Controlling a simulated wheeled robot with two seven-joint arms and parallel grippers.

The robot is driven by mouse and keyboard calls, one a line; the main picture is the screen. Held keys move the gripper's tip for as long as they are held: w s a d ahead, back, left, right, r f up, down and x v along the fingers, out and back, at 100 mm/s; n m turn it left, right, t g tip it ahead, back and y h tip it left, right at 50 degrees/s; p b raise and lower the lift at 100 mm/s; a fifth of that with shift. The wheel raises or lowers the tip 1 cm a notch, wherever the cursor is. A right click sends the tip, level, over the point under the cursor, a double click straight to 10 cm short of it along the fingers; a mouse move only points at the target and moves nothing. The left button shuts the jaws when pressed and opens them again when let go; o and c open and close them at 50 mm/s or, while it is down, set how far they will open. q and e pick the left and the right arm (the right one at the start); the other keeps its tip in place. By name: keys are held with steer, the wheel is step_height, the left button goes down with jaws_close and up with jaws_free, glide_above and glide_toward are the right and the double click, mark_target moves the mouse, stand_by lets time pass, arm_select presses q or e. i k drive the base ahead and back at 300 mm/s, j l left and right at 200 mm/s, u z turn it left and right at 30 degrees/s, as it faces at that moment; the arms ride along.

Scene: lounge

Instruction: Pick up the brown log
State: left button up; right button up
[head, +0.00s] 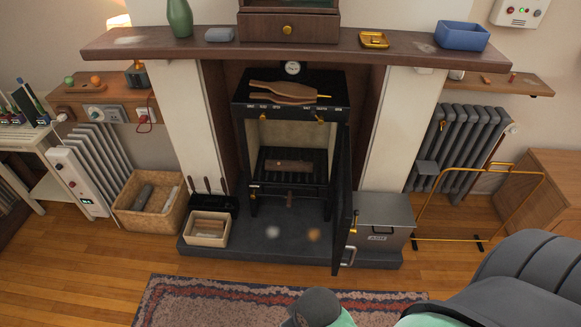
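A brown log (288,166) lies crosswise on the grate inside the open black stove (242,178). The stove's door stands swung open at the right side. A wicker basket (127,217) on the floor at the left holds a dark grey log (143,196) and a paler one (171,198). A smaller box (206,241) beside it holds brownish pieces too small to tell. Parts of my arm show at the bottom right, but neither gripper is in view.
The open stove door (343,200) juts forward over the hearth slab (270,246). A grey metal box (381,222) stands right of it. A gold rail frame (440,239) stands farther right. A patterned rug (220,298) lies in front, with clear wooden floor at the left.

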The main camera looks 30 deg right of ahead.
mark_target(270, 165)
steer(key=i+l+z, duration=0.45)
steer(key=l, duration=0.2)
steer(key=i+l+z, duration=0.45)
steer(key=i+l, duration=0.05)
steer(key=i, duration=0.05)
